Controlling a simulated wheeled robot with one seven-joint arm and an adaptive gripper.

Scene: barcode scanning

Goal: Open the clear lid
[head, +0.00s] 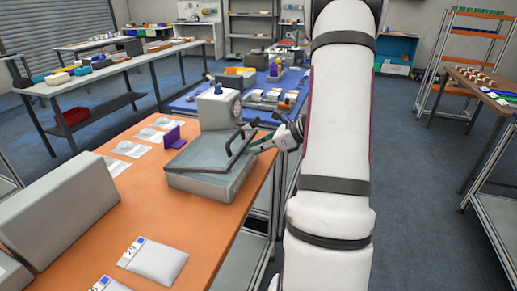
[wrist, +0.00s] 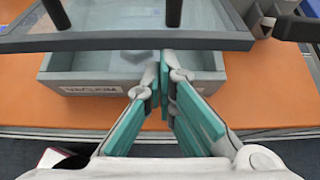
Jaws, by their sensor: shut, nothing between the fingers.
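The grey vacuum box (head: 195,187) stands on the orange table, and its label faces me in the wrist view (wrist: 52,82). The clear lid (head: 200,150), with a dark frame and a black bar handle (head: 238,139), lies over it. In the wrist view the lid's frame (wrist: 120,42) stands apart from the box's front rim, and the inside of the box shows below it, so the lid looks partly raised. My gripper (head: 256,148) is shut and empty at the lid's right side. Its teal fingers (wrist: 162,85) end at the lid's front edge; I cannot tell whether they touch it.
A grey machine with a dial (head: 217,107) stands behind the box. A purple stand (head: 173,136) and several flat packets (head: 132,149) lie to the left. A large grey block (head: 60,210) and a labelled pouch (head: 153,261) are nearer.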

